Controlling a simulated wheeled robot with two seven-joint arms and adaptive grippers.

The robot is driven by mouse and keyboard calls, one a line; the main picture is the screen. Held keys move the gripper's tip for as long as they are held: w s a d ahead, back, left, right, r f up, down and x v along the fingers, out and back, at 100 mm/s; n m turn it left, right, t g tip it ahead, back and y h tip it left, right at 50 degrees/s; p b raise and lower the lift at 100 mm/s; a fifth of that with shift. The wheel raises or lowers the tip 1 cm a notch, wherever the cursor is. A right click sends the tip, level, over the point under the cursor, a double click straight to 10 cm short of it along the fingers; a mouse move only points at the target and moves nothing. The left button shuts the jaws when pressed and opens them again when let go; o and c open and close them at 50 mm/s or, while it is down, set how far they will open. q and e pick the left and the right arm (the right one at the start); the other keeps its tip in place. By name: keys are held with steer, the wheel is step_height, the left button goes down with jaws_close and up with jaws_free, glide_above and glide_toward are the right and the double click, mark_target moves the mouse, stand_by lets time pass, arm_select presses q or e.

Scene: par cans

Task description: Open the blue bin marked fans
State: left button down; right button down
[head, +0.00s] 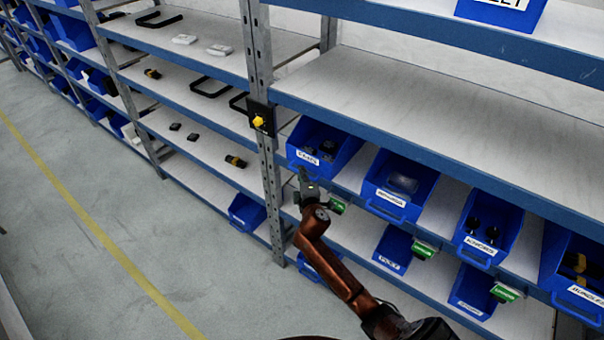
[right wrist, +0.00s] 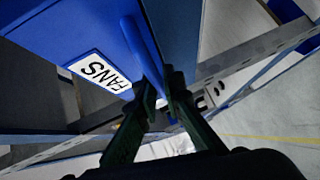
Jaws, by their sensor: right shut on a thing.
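The blue bin marked FANS (head: 340,157) sits on the middle shelf just right of the upright post, with a few dark items inside. In the right wrist view its blue front (right wrist: 75,30) and white FANS label (right wrist: 100,72) fill the upper left. A blue handle bar (right wrist: 141,48) runs along that front. My right gripper (head: 306,181) is at the front of this bin, its arm reaching up from below. In the wrist view its two dark fingers (right wrist: 160,92) are shut around the handle bar. My left gripper is not in view.
More labelled blue bins (head: 400,187) stand along the same shelf to the right, and others (head: 394,249) on the shelf below. A metal post (head: 265,150) with a yellow knob (head: 258,122) stands close left of the gripper. The grey floor (head: 80,250) is clear at left.

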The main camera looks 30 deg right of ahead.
steer(key=shift+a, duration=0.1)
stand_by(0.5)
steer(key=s+a, duration=0.3)
steer(key=a, duration=0.4)
steer(key=s+a+p, duration=0.1)
steer(key=s+a, duration=0.2)
steer(key=a, duration=0.5)
steer(key=shift+s+a, duration=0.3)
steer(key=c, duration=2.1)
jaws_free()
steer(key=v, duration=1.2)
steer(key=shift+f, duration=0.1)
